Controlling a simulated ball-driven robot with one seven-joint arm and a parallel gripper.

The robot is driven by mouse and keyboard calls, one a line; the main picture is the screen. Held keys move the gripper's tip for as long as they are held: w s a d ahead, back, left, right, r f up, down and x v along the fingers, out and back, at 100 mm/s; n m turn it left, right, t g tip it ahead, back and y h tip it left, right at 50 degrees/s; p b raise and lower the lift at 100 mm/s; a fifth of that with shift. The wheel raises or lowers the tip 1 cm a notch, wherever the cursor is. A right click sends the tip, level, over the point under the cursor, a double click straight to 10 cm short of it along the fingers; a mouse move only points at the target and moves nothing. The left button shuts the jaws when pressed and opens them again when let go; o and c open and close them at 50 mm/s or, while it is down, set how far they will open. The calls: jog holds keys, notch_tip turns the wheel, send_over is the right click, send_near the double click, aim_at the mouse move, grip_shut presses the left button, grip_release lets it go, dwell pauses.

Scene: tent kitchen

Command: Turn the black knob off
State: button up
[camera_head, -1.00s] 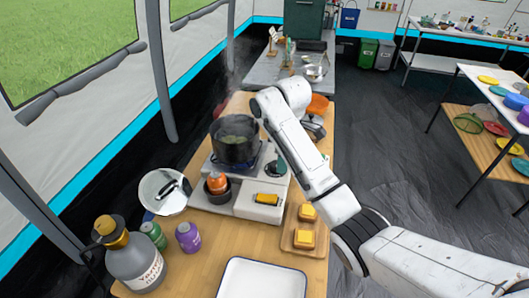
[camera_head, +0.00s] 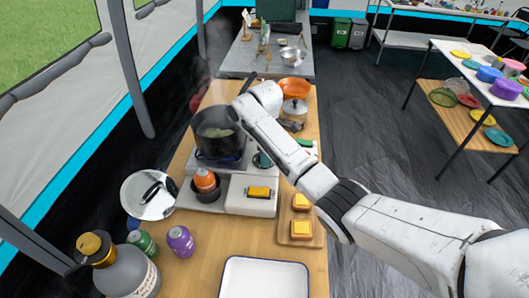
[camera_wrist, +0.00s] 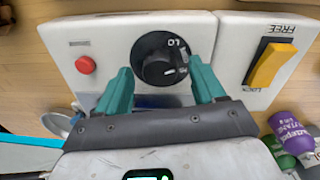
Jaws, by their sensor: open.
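The black knob (camera_wrist: 165,60) sits on the white face of the stove in the wrist view, with part of a "LO" mark beside it. My gripper (camera_wrist: 160,66) is open, its two teal fingers on either side of the knob. I cannot tell whether the fingers touch it. The white stove (camera_head: 235,205) stands on the wooden counter in the head view, where my arm reaches over it and the knob cannot be made out.
A steaming dark pot (camera_head: 218,142) stands on the stove. A yellow switch (camera_wrist: 270,66) and a red button (camera_wrist: 86,65) flank the knob. Cans, a large bottle (camera_head: 125,274), a white tray (camera_head: 225,278) and a board with yellow-topped pieces (camera_head: 286,232) crowd the counter.

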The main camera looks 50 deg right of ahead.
jog(key=shift+f, duration=0.5)
jog(key=c, duration=1.1)
